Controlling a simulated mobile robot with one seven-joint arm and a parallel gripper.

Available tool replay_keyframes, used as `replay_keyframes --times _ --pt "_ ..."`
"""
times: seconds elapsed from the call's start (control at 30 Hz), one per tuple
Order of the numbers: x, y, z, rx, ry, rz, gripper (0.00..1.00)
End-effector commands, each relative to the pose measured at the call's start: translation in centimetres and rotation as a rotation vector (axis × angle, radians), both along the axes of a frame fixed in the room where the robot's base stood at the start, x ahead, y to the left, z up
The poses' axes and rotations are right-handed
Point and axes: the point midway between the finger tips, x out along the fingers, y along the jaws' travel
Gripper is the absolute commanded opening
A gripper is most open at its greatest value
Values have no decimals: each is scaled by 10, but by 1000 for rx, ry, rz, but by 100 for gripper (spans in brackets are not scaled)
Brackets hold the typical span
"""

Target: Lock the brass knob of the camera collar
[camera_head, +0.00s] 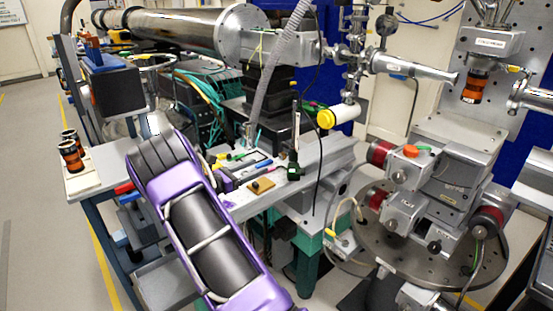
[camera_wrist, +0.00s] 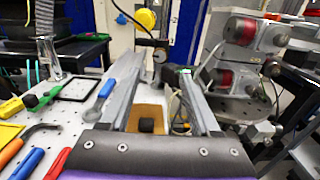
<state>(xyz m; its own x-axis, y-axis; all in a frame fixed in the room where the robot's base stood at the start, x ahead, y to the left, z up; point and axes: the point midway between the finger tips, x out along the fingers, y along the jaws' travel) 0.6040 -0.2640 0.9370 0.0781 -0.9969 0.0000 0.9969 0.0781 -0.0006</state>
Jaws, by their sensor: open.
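An orange-and-black camera (camera_head: 474,87) hangs at the upper right of the head view, under a grey labelled collar block (camera_head: 491,42). A small yellowish spot (camera_head: 513,68) beside it may be the brass knob; it is too small to tell its setting. The camera and collar are not recognisable in the wrist view. My gripper (camera_wrist: 160,70) is open and empty, its two long grey fingers apart over the tool bench. In the head view my purple arm hides the fingers. The gripper is well to the left of the collar.
The perforated bench (camera_wrist: 70,118) holds hand tools and a tan plate (camera_head: 262,186). Motor stages (camera_head: 440,180) on a round plate (camera_head: 430,265) lie below the camera. Two similar orange-black cylinders (camera_head: 71,154) stand on a left shelf.

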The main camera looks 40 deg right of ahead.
Motion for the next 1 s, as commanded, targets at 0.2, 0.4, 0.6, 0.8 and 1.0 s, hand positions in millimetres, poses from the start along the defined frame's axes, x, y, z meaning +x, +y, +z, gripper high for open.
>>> replay_keyframes --times 0.2,0.4,0.6,0.8,1.0 --pt "3 -49 0 0 -1 -4 63" --pt "6 -80 0 0 -1 -1 63" --pt "7 -93 0 0 0 0 63" --pt "8 -94 0 0 -1 0 63" --pt "8 -94 0 0 0 0 42"
